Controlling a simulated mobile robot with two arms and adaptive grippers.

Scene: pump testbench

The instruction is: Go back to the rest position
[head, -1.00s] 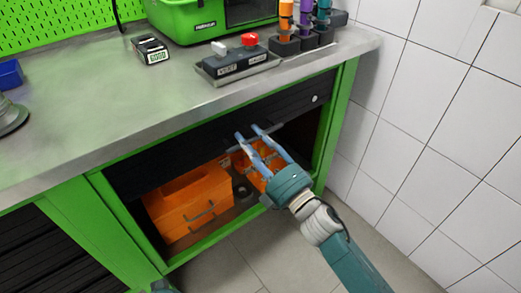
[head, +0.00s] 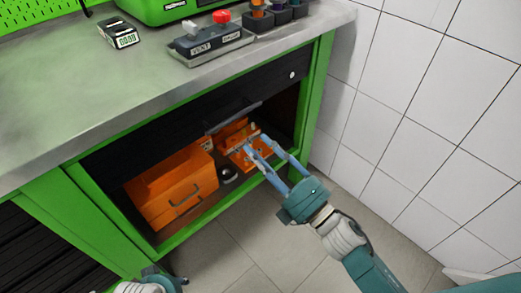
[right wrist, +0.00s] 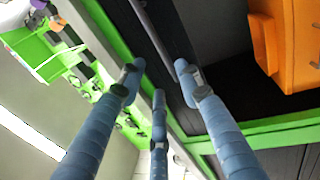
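My right gripper (head: 259,144) is in front of the open cabinet under the bench, below the black drawer's handle (head: 233,118). Its blue fingers are apart with nothing held between them. In the right wrist view the fingers (right wrist: 157,75) are also spread and empty, with the grey handle bar beyond them. Part of my left arm's teal and white end (head: 150,284) shows at the bottom edge. Its fingers cannot be made out.
An orange bin (head: 172,188) and a smaller orange box (head: 248,152) stand in the cabinet. The worktop (head: 60,95) carries a switch box (head: 212,42) and a small display device (head: 120,33). A tiled wall (head: 420,100) rises at the right. The floor in front is clear.

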